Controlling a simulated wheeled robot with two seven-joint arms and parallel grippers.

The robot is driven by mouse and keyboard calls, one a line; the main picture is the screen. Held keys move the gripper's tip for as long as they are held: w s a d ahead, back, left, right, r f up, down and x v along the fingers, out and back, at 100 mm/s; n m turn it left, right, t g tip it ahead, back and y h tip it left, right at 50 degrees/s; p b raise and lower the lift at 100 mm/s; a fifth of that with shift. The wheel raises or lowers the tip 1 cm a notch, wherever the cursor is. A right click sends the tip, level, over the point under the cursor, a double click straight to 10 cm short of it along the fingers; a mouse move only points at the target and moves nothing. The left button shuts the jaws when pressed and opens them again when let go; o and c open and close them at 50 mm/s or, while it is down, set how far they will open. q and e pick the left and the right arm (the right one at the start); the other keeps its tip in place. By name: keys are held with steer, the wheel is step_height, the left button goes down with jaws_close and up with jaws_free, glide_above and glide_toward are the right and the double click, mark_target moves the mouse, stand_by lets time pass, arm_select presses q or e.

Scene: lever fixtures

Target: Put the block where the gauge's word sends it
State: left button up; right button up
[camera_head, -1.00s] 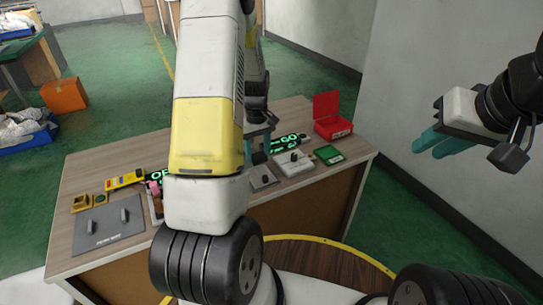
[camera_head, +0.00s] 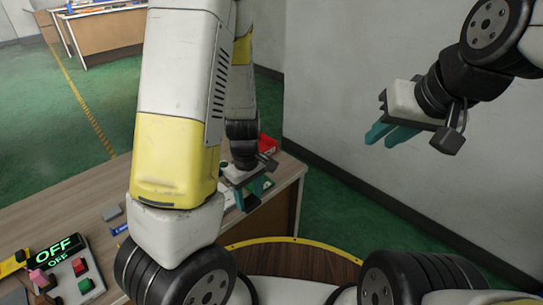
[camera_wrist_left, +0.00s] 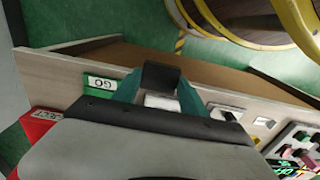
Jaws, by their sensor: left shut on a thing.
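My left gripper (camera_head: 250,188) is over the right end of the table; it also shows in the left wrist view (camera_wrist_left: 160,92). There its teal fingers are shut on a dark block (camera_wrist_left: 160,74). A green tray labelled GO (camera_wrist_left: 100,90) lies beside the fingers, to the left in that view. I cannot tell the block's height above the table. A red box labelled REJECT (camera_wrist_left: 45,120) is further left; it also shows behind the left gripper in the head view (camera_head: 268,144). My right gripper (camera_head: 392,134) is open and empty, in the air near the wall.
A lit sign reading OFF (camera_head: 55,250) stands at the table's left, by a panel with a red and a green button (camera_head: 80,275). A grey piece (camera_head: 112,212) lies mid-table. My left arm hides much of the table. The gauge's word is not readable now.

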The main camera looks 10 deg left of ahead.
arm_select(q)
steer(key=shift+w+d, duration=0.15)
steer(key=shift+w, duration=0.15)
steer(key=w, duration=0.5)
steer(key=w+a+f, duration=0.1)
steer(key=w, duration=0.4)
steer(key=w+a, duration=0.1)
steer(key=w, duration=0.4)
steer(key=shift+w+a+f, duration=0.15)
steer(key=shift+a+f, duration=0.1)
steer(key=shift+f, duration=1.75)
steer(key=shift+f, duration=0.15)
steer(key=o, duration=1)
step_height(320, 180, up, 13)
steer(key=s+d+r+m+t+h, duration=0.1)
steer(key=s+r+m+t, duration=0.15)
steer(key=s+r, duration=0.45)
steer(key=s+d+r+m+t+h, duration=0.1)
steer(key=s+r+m+h, duration=0.2)
steer(key=r, duration=0.6)
steer(key=s+r+m+t+y, duration=0.1)
steer(key=s+r+m, duration=0.1)
steer(key=s, duration=0.5)
steer(key=s+r+m+t, duration=0.1)
steer(key=s+r+m, duration=0.2)
steer(key=s, duration=0.4)
steer(key=shift+s+r+m+t+y, duration=0.2)
steer(key=shift+r+m+t+y, duration=0.15)
steer(key=shift+r+y, duration=0.1)
